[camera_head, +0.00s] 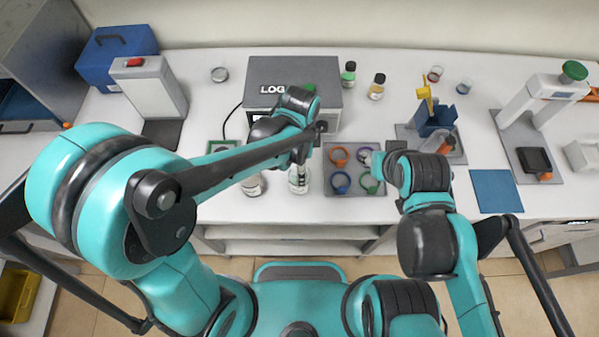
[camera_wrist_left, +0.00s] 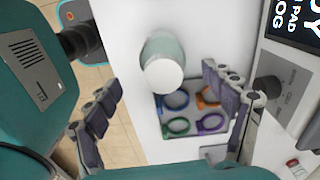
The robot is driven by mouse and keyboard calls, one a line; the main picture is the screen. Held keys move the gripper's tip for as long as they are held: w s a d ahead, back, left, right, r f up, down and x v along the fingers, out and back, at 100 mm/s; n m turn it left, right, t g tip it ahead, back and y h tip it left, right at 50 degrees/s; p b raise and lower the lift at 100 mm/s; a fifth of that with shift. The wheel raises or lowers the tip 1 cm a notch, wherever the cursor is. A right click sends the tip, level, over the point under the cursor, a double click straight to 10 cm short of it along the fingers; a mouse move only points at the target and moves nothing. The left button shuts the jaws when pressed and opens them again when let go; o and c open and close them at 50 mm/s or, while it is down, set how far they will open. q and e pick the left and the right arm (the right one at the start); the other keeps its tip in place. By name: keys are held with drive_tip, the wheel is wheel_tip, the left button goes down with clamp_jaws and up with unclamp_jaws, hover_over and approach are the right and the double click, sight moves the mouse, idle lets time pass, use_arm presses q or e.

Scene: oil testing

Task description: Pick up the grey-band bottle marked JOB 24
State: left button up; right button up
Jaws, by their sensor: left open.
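A clear bottle with a pale cap (camera_head: 299,180) stands at the front of the table, just below my left gripper (camera_head: 302,150). A second pale bottle (camera_head: 253,185) stands to its left, partly behind my left arm. In the left wrist view, a white-capped bottle (camera_wrist_left: 164,70) lies in the space ahead of my left gripper (camera_wrist_left: 165,105), whose fingers are spread wide and clear of it. No band colour or JOB marking can be read on either bottle. My right gripper (camera_head: 385,163) is beside the ring tray, its fingers too unclear to judge.
A grey tray (camera_head: 355,190) with several coloured rings lies right of the bottles. A grey LOG instrument (camera_head: 262,75) stands behind them. Dark and amber bottles (camera_head: 377,87) stand at the back. A blue mat (camera_head: 496,191) lies to the right.

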use_arm(q)
drive_tip(key=f, duration=0.2)
drive_tip(key=f+b, duration=0.1)
drive_tip(key=f, duration=0.3)
drive_tip(key=shift+w+a+f, duration=0.1)
drive_tip(key=shift+w, duration=0.15)
drive_tip(key=c, duration=1.6)
drive_tip(key=shift+c, duration=0.2)
